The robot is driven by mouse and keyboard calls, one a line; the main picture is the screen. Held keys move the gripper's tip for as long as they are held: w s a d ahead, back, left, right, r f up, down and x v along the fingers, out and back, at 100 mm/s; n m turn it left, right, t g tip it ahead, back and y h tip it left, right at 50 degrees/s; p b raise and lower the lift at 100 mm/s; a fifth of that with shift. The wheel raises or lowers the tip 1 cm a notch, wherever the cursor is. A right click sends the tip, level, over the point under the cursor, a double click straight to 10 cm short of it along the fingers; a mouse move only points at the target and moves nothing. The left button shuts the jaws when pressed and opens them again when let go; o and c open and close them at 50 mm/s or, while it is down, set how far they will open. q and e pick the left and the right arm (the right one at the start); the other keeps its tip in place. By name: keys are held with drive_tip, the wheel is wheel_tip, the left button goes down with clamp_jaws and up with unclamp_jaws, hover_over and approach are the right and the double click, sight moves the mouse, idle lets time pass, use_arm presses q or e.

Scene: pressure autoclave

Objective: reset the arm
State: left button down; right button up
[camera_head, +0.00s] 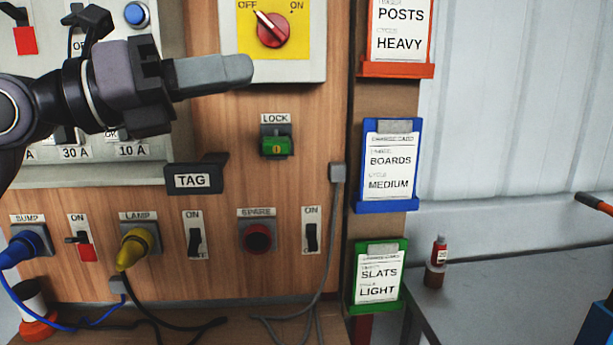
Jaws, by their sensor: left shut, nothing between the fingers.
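My left arm comes in from the left edge, high in the head view. My left gripper (245,70) is shut and empty, its fingers together and pointing right. It is in front of the wooden panel (300,180), just below and left of the yellow plate with the red rotary switch (271,30). The switch's pointer is turned toward OFF. I cannot tell whether the fingers touch anything behind them. My right gripper is not in view.
Below are a green lock (275,146), a black TAG holder (193,180), a blue plug (22,248), a yellow plug (136,246) and several toggle switches. Card holders (386,206) line the right side.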

use_arm(q)
drive_tip(key=w+a+f+m+t+y, duration=0.1)
drive_tip(key=a+f+m+t+y, duration=0.4)
drive_tip(key=f+m, duration=0.5)
drive_tip(key=w+a+f+m+t+y, duration=0.2)
drive_tip(key=a+f+m+t+y, duration=0.2)
drive_tip(key=f+m+y, duration=0.65)
drive_tip(key=w+a+f+m+t+y, duration=0.1)
drive_tip(key=a+f+m+t+y, duration=0.35)
drive_tip(key=m, duration=0.95)
drive_tip(key=s+a+f+n+g, duration=0.15)
drive_tip(key=s+f+g, duration=0.35)
drive_tip(key=f, duration=0.6)
drive_tip(key=s+a+f+n+g, duration=0.1)
drive_tip(key=s+f+n+g, duration=0.35)
drive_tip(key=f, duration=0.65)
drive_tip(key=s+d+f+g+h, duration=0.1)
drive_tip(key=s+f+g, duration=0.3)
drive_tip(key=s, duration=0.4)
drive_tip(key=s+f+g+h, duration=0.1)
drive_tip(key=s+f+g, duration=0.25)
drive_tip(key=s, duration=0.55)
drive_tip(key=w+d+f+m+t+h+p, duration=0.1)
drive_tip(key=w+d+f+t+h, duration=0.1)
drive_tip(key=w+f+t, duration=0.4)
wheel_tip(320, 180, down, 3)
drive_tip(key=shift+w+d+f+t, duration=0.1)
drive_tip(key=shift+w+d+t, duration=0.15)
drive_tip(key=shift+d+t, duration=0.3)
